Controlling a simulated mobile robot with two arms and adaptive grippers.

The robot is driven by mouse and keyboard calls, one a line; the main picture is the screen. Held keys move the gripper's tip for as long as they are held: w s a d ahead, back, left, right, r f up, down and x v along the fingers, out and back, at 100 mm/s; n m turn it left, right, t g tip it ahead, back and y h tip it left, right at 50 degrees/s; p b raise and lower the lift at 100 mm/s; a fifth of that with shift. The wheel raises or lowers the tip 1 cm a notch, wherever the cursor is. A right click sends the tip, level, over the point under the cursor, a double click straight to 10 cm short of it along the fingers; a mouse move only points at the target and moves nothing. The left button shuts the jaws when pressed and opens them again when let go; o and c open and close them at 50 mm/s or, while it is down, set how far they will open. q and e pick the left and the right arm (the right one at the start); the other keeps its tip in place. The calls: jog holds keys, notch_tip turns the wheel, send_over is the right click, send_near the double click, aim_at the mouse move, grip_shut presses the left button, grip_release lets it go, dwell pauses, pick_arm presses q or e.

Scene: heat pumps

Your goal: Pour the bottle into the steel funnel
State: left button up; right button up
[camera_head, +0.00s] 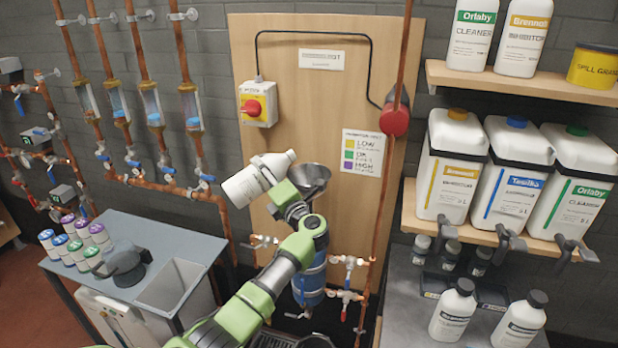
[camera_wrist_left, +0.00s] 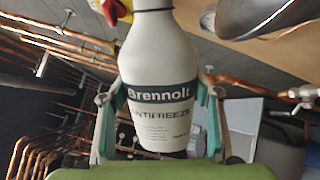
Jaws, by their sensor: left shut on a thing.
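A white antifreeze bottle (camera_head: 255,181) is held in the air by my left gripper (camera_head: 274,192). It is tilted, with its neck up and to the right, near the rim of the steel funnel (camera_head: 309,177). No liquid is seen leaving it. In the left wrist view the bottle (camera_wrist_left: 158,65) stands between the two fingers of my left gripper (camera_wrist_left: 157,118); its mouth is cut off at the top. A grey metal cone, seemingly the funnel (camera_wrist_left: 270,14), shows at the upper right there. My right gripper is not in view.
A blue cylinder (camera_head: 310,278) stands below the funnel among copper pipes and valves. A wooden panel (camera_head: 330,90) with a red switch (camera_head: 254,107) is behind. Shelves with jugs (camera_head: 452,170) are at right. A grey table (camera_head: 185,235) with several small containers is at left.

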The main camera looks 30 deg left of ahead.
aim_at(271, 156)
pick_arm(q)
jog(key=n+b, duration=0.2)
jog(key=w+d+r+n+b, duration=0.1)
jog(key=n+b, duration=0.1)
jog(key=b, duration=0.1)
jog(key=w+r+n+b, duration=0.1)
jog(key=n+b, duration=0.1)
jog(key=shift+d+g, duration=0.2)
jog(key=shift+g, duration=0.2)
notch_tip(271, 156, down, 2)
jog(key=n+b, duration=0.3)
jog(key=b, duration=0.2)
jog(key=n+b, duration=0.3)
jog(key=b, duration=0.2)
jog(key=shift+s+a+f, duration=0.1)
jog(key=shift+s+f, duration=0.05)
jog(key=shift+n, duration=0.8)
notch_tip(271, 156, up, 7)
jog(key=shift+r+p, duration=0.1)
jog(key=shift+p, duration=1.1)
jog(key=shift+r+n+p, duration=0.3)
jog(key=shift+r, duration=0.6)
notch_tip(271, 156, up, 5)
jog(key=p, duration=0.3)
